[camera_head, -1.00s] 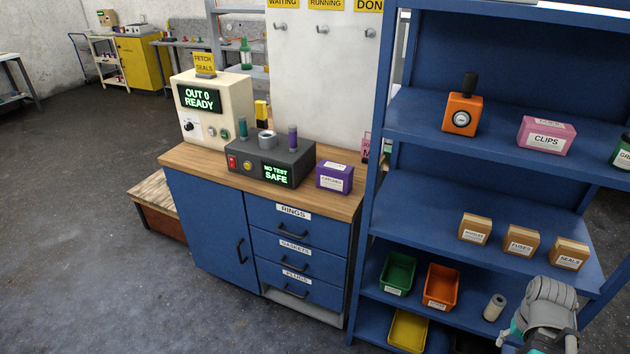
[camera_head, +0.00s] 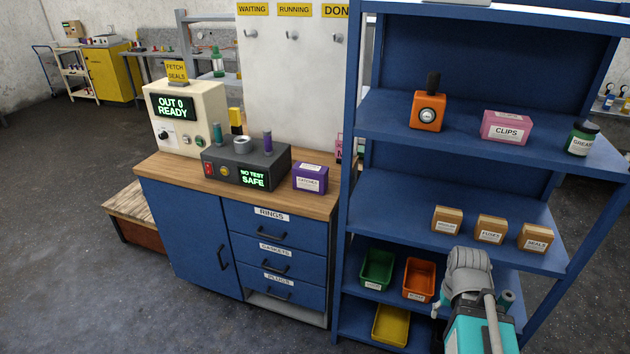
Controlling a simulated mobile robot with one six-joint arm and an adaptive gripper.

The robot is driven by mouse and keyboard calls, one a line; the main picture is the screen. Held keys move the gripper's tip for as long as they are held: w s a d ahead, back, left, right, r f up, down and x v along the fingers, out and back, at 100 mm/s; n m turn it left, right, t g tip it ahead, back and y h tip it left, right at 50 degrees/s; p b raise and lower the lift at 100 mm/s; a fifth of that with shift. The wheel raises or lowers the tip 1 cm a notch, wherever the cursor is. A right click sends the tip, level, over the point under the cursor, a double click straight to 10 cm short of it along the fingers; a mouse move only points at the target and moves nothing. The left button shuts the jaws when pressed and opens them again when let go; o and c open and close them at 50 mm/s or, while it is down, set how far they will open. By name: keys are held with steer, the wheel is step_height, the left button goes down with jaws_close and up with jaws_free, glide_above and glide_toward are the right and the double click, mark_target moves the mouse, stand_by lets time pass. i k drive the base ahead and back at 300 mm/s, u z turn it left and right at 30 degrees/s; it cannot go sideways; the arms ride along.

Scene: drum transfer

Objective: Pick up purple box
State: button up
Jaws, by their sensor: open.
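The purple box (camera_head: 310,178) stands upright on the right end of the wooden worktop (camera_head: 320,203), with a white label on its front. It is just right of the dark grey test unit, and nothing is touching it from above. A grey and teal part of my own arm (camera_head: 468,275) shows at the lower right, in front of the blue shelf and well away from the box. My gripper's fingers do not show.
The grey test unit (camera_head: 278,170) reads "NO TEST SAFE" beside the box. A cream console (camera_head: 207,108) stands behind it. The blue shelf (camera_head: 365,180) rises at the right, with cartons and a pink clips box (camera_head: 507,128). Open floor (camera_head: 80,270) lies left.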

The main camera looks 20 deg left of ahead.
mark_target(308, 178)
steer(key=u, duration=0.1)
steer(key=i, duration=1)
steer(key=z, duration=0.05)
